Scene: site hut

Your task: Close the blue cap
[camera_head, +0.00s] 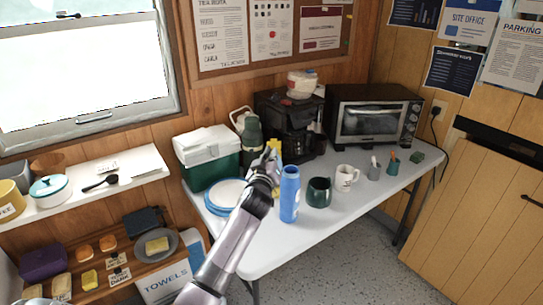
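A tall blue bottle (289,198) stands upright on the white table (300,232). Its blue top (290,171) is too small to tell whether the cap is open or shut. My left gripper (270,158) is just left of and slightly behind the bottle's top in the picture, in front of a yellow bottle (277,149). Its fingers are small and dark, and I cannot tell whether they are open or shut. I see no clear contact with the blue bottle. My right gripper is not in view.
A dark green mug (319,192) and a white mug (345,178) stand right of the bottle. Behind are a green-and-white cooler (208,158), a green flask (250,133), a coffee maker (285,120) and a toaster oven (372,118). Blue-rimmed plates (222,196) lie left. The table's front is clear.

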